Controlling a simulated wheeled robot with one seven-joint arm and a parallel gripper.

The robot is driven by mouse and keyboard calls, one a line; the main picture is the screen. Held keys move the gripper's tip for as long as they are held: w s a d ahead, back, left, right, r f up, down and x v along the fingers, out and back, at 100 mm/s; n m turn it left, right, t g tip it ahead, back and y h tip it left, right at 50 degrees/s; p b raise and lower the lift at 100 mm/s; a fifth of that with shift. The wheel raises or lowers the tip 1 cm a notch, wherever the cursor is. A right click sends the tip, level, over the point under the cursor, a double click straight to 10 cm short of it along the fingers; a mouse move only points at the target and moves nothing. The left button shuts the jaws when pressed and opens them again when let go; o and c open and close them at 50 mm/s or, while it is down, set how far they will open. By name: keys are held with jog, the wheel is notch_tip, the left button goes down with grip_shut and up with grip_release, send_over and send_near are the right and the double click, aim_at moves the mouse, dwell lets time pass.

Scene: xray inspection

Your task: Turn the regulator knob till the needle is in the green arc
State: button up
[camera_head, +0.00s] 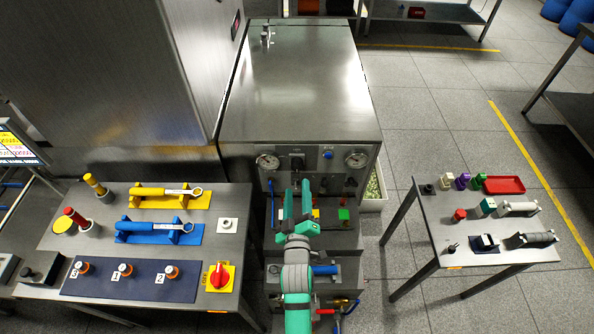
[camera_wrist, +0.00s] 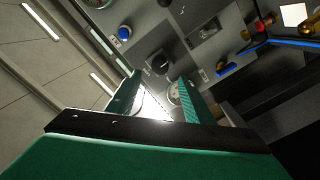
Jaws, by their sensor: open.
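The front panel (camera_head: 313,156) of the steel cabinet carries a round white gauge on the left (camera_head: 268,161) and another on the right (camera_head: 357,159). Their needles and any green arc are too small to read. A dark knob (camera_wrist: 158,62) shows in the wrist view, just beyond my fingertips and roughly between them. I cannot tell whether it is the regulator knob. My gripper (camera_head: 298,184) is open and empty in front of the panel, its teal fingers pointing at it. In the wrist view its fingers (camera_wrist: 159,77) stand apart, with a pale round face (camera_wrist: 174,93) partly behind one.
A blue button (camera_head: 327,155) sits on the panel between the gauges, also in the wrist view (camera_wrist: 124,32). Pipes and valves (camera_head: 340,304) lie below my arm. A left table (camera_head: 225,195) holds tools; a right table (camera_head: 420,232) holds small parts.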

aim_at(298, 169)
jog(key=w, duration=0.8)
jog(key=shift+w, duration=0.2)
jog(key=shift+w+a, duration=0.15)
jog(key=shift+d, duration=0.2)
jog(key=shift+c, duration=1.1)
jog(key=c, duration=0.8)
